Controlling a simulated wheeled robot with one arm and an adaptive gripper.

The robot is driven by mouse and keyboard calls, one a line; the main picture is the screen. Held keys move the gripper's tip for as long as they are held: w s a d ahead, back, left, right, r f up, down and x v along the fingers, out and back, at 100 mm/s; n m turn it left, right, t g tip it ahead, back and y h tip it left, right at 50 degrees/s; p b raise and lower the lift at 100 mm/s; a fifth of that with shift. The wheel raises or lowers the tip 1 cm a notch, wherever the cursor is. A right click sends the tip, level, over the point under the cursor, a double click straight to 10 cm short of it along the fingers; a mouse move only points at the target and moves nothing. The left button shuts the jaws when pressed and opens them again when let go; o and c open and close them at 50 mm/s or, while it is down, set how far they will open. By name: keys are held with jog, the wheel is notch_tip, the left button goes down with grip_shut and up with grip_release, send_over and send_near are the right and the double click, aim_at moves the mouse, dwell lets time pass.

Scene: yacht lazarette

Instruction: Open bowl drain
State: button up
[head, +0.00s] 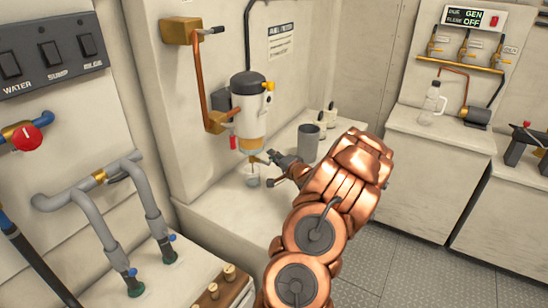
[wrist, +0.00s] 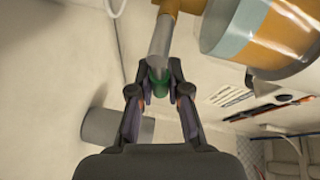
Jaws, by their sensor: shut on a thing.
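The filter unit (head: 249,105) hangs on the wall with a black cap, a white body and an amber bowl (head: 249,143) at its bottom. The amber bowl fills the upper right of the wrist view (wrist: 272,42). A grey drain lever (wrist: 160,38) with a green tip (wrist: 158,84) runs from a brass fitting (wrist: 182,5) beside the bowl. My gripper (wrist: 159,88) is shut on the green tip, with a finger on either side. In the head view my gripper (head: 272,158) is just right of and below the bowl; the lever is too small there to make out.
A small clear cup (head: 253,181) stands on the ledge below the bowl. A grey container (head: 304,142) and small bottles (head: 328,117) stand to the right. The floor (head: 400,265) is clear.

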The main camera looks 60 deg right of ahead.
jog(key=shift+b, duration=0.45)
grip_shut()
jog(key=shift+a+r+n+t+h+b, duration=0.1)
jog(key=shift+n+t+h+b, duration=0.2)
jog(key=shift+n+b, duration=0.8)
jog(key=b, duration=0.1)
jog(key=n+t+b, duration=0.1)
jog(key=b, duration=0.1)
jog(key=shift+a+r+n, duration=0.2)
jog(key=shift+r+n, duration=0.1)
jog(key=shift+a+r+n+t+b, duration=0.2)
jog(key=shift+r+n+t+b, duration=0.3)
jog(key=shift+n+b, duration=0.65)
jog(key=shift+r, duration=0.15)
jog(key=o, duration=0.7)
grip_release()
jog(key=shift+s, duration=0.15)
jog(key=shift+v, duration=3.9)
